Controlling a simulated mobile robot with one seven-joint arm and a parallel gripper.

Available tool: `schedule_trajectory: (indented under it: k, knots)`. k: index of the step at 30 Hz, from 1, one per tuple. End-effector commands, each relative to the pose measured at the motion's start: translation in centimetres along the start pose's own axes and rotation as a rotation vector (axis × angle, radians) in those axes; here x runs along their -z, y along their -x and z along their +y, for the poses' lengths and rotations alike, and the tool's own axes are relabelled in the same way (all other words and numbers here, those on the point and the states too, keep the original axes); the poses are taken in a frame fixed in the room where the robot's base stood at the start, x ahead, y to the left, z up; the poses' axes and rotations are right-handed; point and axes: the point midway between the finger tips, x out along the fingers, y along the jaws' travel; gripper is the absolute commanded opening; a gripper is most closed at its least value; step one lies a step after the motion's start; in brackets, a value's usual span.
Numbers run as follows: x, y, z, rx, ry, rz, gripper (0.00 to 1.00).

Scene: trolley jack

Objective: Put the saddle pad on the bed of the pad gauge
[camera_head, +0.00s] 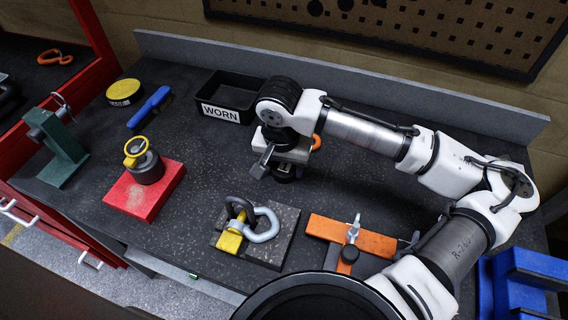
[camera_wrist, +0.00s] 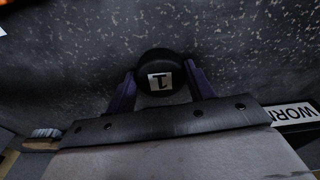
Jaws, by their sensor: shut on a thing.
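The saddle pad appears to be the round black piece with a white label in the wrist view (camera_wrist: 158,68). My gripper (camera_wrist: 160,88) is shut on it, with a dark finger on each side. In the head view my gripper (camera_head: 286,163) is above the worktop in front of the black bin, and the pad is mostly hidden below it. I cannot tell for sure which fixture is the pad gauge; the green upright stand (camera_head: 62,150) at the left, with a flat foot and a metal hook-like part on top, may be it.
The black bin marked WORN (camera_head: 232,88) stands at the back. A yellow round tin (camera_head: 124,92), a blue brush (camera_head: 150,107), a red block (camera_head: 160,185) with a grey cylinder, a shackle (camera_head: 262,225) on a dark plate and an orange clamp fixture (camera_head: 335,232) stand around. The middle worktop is clear.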

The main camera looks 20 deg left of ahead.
Motion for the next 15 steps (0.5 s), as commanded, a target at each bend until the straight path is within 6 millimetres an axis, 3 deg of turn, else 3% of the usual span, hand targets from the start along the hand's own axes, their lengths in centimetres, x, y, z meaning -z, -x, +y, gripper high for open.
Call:
schedule_trajectory:
  k: [5, 6, 10, 15]
  knots:
    - [-0.04, -0.34, -0.02, 0.001, 0.0, 0.0, 0.29]
    - [-0.02, -0.24, -0.01, 0.0, 0.0, 0.0, 0.56]
    - [-0.02, -0.22, -0.01, 0.0, 0.0, 0.0, 0.73]
    - [-0.02, -0.21, -0.01, 0.0, 0.0, 0.0, 0.75]
